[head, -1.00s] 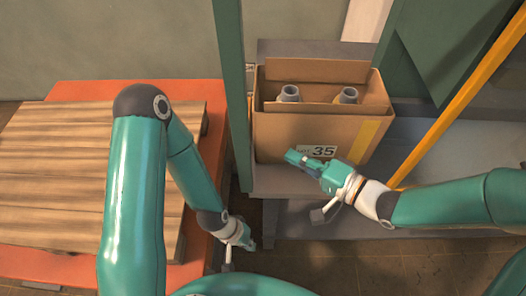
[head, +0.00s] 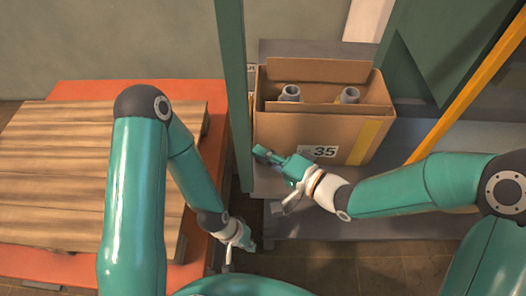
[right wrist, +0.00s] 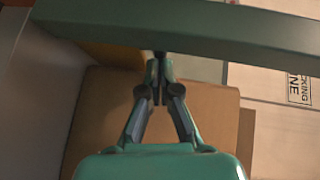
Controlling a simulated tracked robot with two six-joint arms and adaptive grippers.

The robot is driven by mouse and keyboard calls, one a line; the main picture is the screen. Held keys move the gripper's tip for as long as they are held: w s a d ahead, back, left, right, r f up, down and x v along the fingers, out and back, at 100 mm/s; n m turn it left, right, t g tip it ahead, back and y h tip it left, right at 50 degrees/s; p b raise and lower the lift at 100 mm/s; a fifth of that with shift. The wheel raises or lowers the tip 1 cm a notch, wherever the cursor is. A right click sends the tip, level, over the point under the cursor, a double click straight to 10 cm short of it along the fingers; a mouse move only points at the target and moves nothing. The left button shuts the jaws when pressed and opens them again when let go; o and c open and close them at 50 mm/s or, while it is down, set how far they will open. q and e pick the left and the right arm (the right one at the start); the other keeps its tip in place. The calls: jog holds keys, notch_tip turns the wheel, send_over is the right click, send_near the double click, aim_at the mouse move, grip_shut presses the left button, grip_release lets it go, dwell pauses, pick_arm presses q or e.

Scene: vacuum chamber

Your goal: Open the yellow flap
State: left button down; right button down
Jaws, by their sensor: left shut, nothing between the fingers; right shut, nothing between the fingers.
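No yellow panel plainly shows as a flap. A long yellow bar (head: 478,90) slants down at the right in the head view, beside a dark green panel (head: 445,45). I cannot tell whether it is the flap's edge. A dull yellow patch (right wrist: 115,53) shows behind a green beam in the right wrist view. My right gripper (head: 262,154) is shut and empty, in front of the carton's lower left and close to the green post; its fingers (right wrist: 158,92) also show in the right wrist view. My left gripper (head: 248,246) is shut and empty, low beside the orange platform.
An open cardboard carton (head: 285,128) with a yellow stripe, a "35" label and two grey cylinders stands on a grey ledge (head: 330,222). A green post (head: 232,90) rises at its left. Wooden planks (head: 60,180) lie on an orange platform (head: 200,262).

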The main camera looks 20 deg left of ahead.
jog(key=shift+s+a+r+n+h+p, duration=0.25)
jog(key=shift+a+n+h+p, duration=0.05)
jog(key=shift+a+h+p, duration=0.3)
